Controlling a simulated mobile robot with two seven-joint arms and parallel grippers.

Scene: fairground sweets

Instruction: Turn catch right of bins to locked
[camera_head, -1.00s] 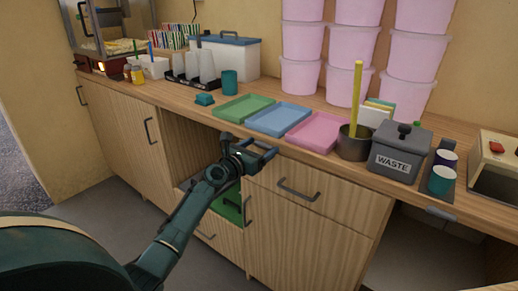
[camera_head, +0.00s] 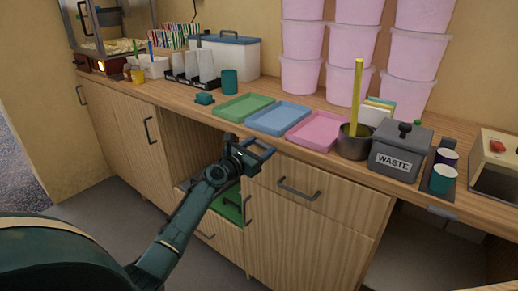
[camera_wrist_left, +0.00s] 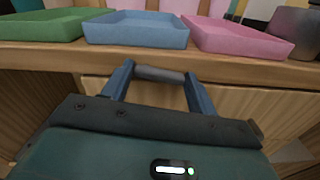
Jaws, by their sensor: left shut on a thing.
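My left gripper (camera_head: 266,152) is at the upper right of the open cabinet bay, just under the counter edge. In the left wrist view, its blue fingers (camera_wrist_left: 158,82) are shut on a short grey bar (camera_wrist_left: 160,74), which appears to be the catch. The bar lies roughly level across the picture, in front of the wooden front. In the head view the gripper hides most of the catch, and I see no locked mark. A green bin (camera_head: 231,207) shows low in the bay, partly behind my arm. My right gripper is not in view.
Above the gripper, green (camera_head: 243,107), blue (camera_head: 279,118) and pink (camera_head: 316,131) trays sit near the edge of the counter (camera_head: 160,97). A drawer handle (camera_head: 298,191) is right of the gripper.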

